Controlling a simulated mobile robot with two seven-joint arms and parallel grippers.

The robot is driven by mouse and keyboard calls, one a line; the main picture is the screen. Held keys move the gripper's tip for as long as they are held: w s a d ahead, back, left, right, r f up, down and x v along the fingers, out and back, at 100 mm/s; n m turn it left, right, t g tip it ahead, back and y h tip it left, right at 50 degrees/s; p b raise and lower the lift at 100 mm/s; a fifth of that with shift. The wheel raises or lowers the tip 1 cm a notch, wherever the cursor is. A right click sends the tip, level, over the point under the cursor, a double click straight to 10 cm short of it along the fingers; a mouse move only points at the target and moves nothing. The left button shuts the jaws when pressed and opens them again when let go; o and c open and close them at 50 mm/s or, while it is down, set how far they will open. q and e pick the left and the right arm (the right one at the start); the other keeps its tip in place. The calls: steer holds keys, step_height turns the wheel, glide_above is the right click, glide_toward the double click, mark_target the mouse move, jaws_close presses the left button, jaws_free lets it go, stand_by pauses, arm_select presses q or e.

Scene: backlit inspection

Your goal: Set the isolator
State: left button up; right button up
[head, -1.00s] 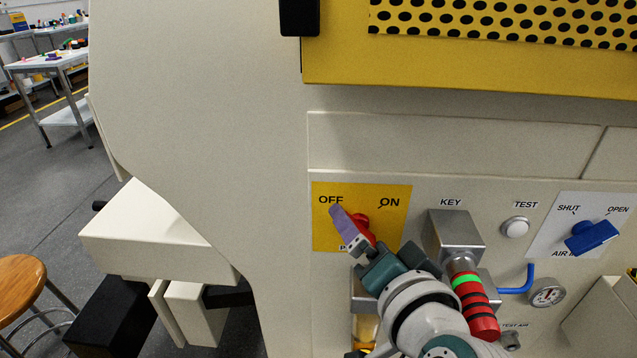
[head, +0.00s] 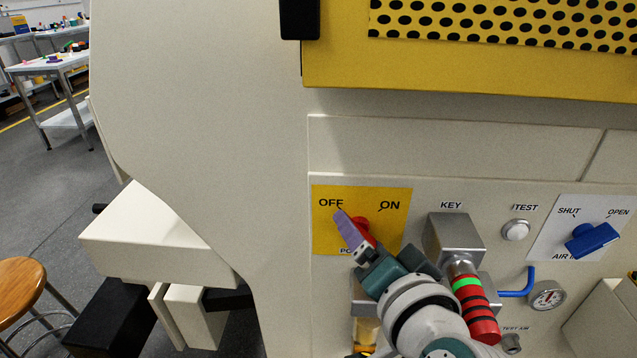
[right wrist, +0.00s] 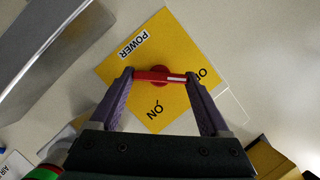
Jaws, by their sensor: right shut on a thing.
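The isolator is a red rotary handle (head: 362,226) on a yellow plate (head: 327,232) marked OFF, ON and POWER. In the right wrist view the handle (right wrist: 160,77) lies across between my fingertips, and its white line points toward the OFF mark. My right gripper (right wrist: 160,78) is shut on the handle, with one purple finger at each end. In the head view the right gripper (head: 347,226) covers part of the handle and much of the POWER word. My left gripper is not in view.
Right of the plate are a grey key block (head: 452,236), a red-and-black banded cylinder with a green ring (head: 476,308), a white TEST button (head: 515,230), a blue air handle (head: 592,239) and a gauge (head: 547,295). A yellow perforated guard (head: 470,70) overhangs above.

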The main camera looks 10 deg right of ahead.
steer(key=shift+f, duration=0.1)
steer(key=shift+f+m+t+y+b, duration=0.15)
steer(key=shift+m+t+y+b, duration=0.25)
steer(key=shift+b, duration=0.6)
steer(key=m+t+b, duration=0.1)
steer(key=m+b, duration=0.3)
steer(key=b, duration=0.2)
steer(key=m+t+b, duration=0.2)
steer(key=m+b, duration=0.3)
steer(key=f+m+t+b, duration=0.1)
steer(key=m+b, duration=0.3)
steer(key=b, duration=0.2)
steer(key=shift+t+b, duration=0.35)
steer(key=shift+t, duration=0.05)
steer(key=m+b, duration=0.2)
steer(key=shift+m+t, duration=0.3)
steer(key=shift+m, duration=0.1)
steer(key=shift+r+m+h, duration=0.1)
steer(key=shift+m+h, duration=0.2)
steer(key=shift+h, duration=0.1)
steer(key=shift+b, duration=0.3)
steer(key=o, duration=1.2)
